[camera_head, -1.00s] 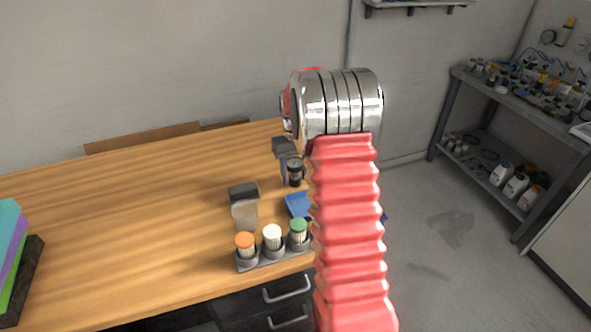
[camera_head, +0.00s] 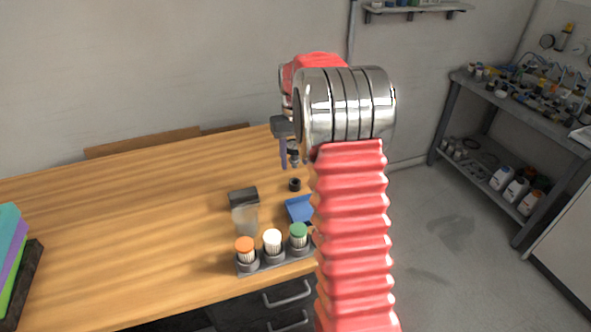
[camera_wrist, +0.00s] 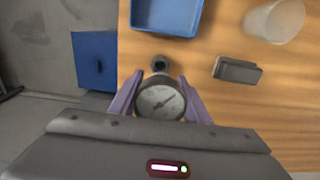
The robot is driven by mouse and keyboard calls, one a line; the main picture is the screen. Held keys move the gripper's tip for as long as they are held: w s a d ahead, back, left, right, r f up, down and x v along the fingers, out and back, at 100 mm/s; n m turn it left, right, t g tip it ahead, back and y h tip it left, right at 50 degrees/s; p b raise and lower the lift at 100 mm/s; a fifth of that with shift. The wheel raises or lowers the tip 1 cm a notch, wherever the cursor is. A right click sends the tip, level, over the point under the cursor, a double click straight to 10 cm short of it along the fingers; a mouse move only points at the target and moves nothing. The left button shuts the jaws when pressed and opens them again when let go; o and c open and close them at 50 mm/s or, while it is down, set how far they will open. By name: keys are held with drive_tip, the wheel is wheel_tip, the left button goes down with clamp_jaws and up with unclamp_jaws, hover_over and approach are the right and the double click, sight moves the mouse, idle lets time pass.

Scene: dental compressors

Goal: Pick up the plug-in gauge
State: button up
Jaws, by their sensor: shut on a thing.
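The plug-in gauge (camera_wrist: 160,100) has a round pale dial with a dark needle and a dark rim. It sits between the two purple fingers of my gripper (camera_wrist: 160,98) in the wrist view. In the head view my gripper (camera_head: 289,155) is above the far part of the wooden table, with the small dark gauge (camera_head: 294,153) in its fingers. A small black round socket (camera_head: 294,184) stands on the table below the gauge, apart from it. The socket also shows in the wrist view (camera_wrist: 160,63). My arm hides part of the table's right side.
A blue tray (camera_head: 298,208), a clear cup (camera_head: 245,219) and a dark block (camera_head: 243,195) are close by on the table (camera_head: 140,220). A rack (camera_head: 273,262) holds orange, white and green capped pieces in front. The left middle of the table is clear.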

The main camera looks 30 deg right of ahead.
drive_tip(key=shift+r, duration=0.8)
drive_tip(key=shift+s, duration=0.1)
